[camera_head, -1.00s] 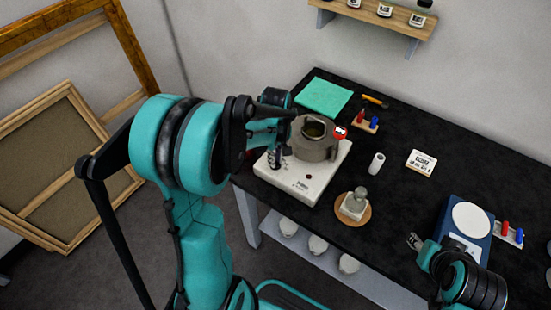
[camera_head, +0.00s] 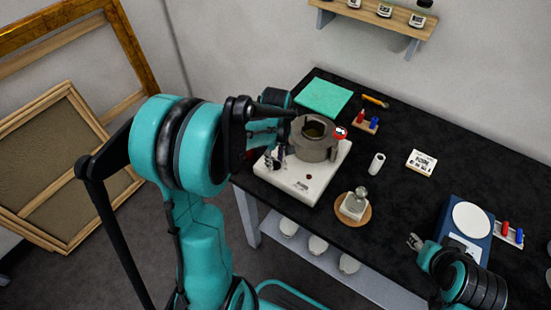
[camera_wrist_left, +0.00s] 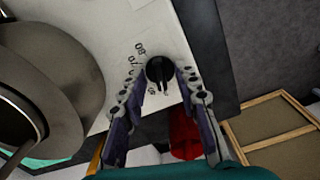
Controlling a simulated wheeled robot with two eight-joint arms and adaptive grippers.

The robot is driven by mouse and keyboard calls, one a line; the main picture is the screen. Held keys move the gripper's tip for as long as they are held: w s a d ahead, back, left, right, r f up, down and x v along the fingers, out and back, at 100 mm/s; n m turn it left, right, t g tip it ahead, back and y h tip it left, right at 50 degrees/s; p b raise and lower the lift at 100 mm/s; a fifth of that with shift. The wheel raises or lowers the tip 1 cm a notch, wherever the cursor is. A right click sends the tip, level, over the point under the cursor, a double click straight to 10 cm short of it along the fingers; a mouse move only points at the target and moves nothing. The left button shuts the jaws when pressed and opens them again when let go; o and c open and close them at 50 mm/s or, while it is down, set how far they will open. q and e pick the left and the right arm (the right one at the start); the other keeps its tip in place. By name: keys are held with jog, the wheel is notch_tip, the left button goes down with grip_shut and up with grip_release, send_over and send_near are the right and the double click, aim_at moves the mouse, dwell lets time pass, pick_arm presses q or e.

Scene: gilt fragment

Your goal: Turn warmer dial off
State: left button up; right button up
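The warmer (camera_head: 299,187) is a cream, flat box on the black table. A grey pot (camera_head: 318,148) stands on its top. Its black dial (camera_wrist_left: 160,72) shows in the left wrist view, with printed numbers around it. The dial's pointer end faces the bottom of that view. My left gripper (camera_head: 274,160) is at the warmer's left side. In the left wrist view its fingertips (camera_wrist_left: 160,75) are spread on either side of the dial, with a small gap on each side. My right gripper (camera_head: 415,241) is near the blue scale at the lower right; its finger opening is too small to judge.
A blue scale (camera_head: 455,243), a glass bottle (camera_head: 361,193) on a round wooden coaster, a white cylinder (camera_head: 377,163), a label card (camera_head: 421,162) and a green cloth (camera_head: 324,97) lie on the table. A red thing (camera_wrist_left: 185,133) hangs below the dial in the left wrist view.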

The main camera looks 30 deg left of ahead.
aim_at(276, 162)
pick_arm(q)
notch_tip(276, 162, up, 12)
dwell(0.6)
dwell(0.4)
jog(key=s+d+f+m+t+b, duration=0.2)
jog(key=s+d+m+t, duration=0.5)
jog(key=s+d+m, duration=0.3)
jog(key=shift+s+d+f+m, duration=0.3)
jog(key=shift+s+m, duration=0.55)
jog(key=shift+m, duration=1.25)
jog(key=shift+a, duration=0.1)
